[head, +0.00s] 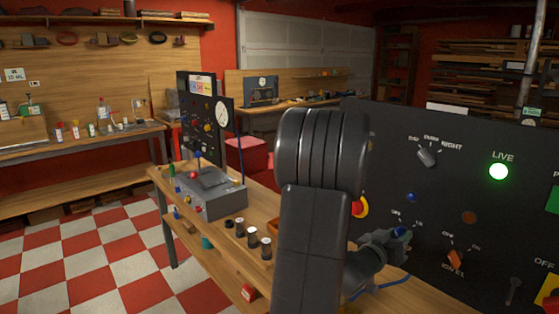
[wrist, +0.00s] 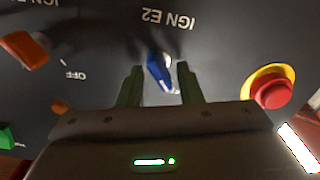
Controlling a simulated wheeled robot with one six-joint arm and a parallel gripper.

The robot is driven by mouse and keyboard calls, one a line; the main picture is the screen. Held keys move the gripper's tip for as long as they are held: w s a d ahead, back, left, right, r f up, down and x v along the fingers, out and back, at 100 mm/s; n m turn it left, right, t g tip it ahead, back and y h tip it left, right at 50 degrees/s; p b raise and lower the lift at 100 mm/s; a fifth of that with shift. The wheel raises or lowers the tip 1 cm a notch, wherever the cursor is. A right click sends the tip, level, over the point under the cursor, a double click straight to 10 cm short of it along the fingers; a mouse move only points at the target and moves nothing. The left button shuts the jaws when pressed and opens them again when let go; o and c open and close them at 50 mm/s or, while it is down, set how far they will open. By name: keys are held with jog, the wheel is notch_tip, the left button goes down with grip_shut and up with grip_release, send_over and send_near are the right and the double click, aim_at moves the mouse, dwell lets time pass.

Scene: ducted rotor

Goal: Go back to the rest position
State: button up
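My gripper (wrist: 158,70) shows at the bottom middle of the wrist view, with its two dark green fingers apart. A blue switch knob (wrist: 160,74) on the dark panel lies between the fingertips in that view, with a visible gap on each side. The label beside it reads IGN E2, upside down. In the head view my arm reaches from the bottom middle toward the dark control panel (head: 450,205), with my gripper (head: 404,234) close to its face. My arm hides the panel's left part. Whether the fingers touch the panel, I cannot tell.
A red button on a yellow base (wrist: 271,88) is right of my gripper in the wrist view, and an orange knob (wrist: 22,48) is left. A green LIVE lamp (head: 498,171) glows. A grey box (head: 208,192) stands on the bench left of my arm. Open checkered floor (head: 90,255) lies left.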

jog(key=m, duration=0.6)
jog(key=shift+s+m, duration=0.1)
jog(key=shift+m, duration=0.2)
jog(key=m, duration=0.4)
jog(key=shift+d, duration=0.1)
jog(key=shift+m, duration=0.3)
jog(key=shift+f, duration=0.15)
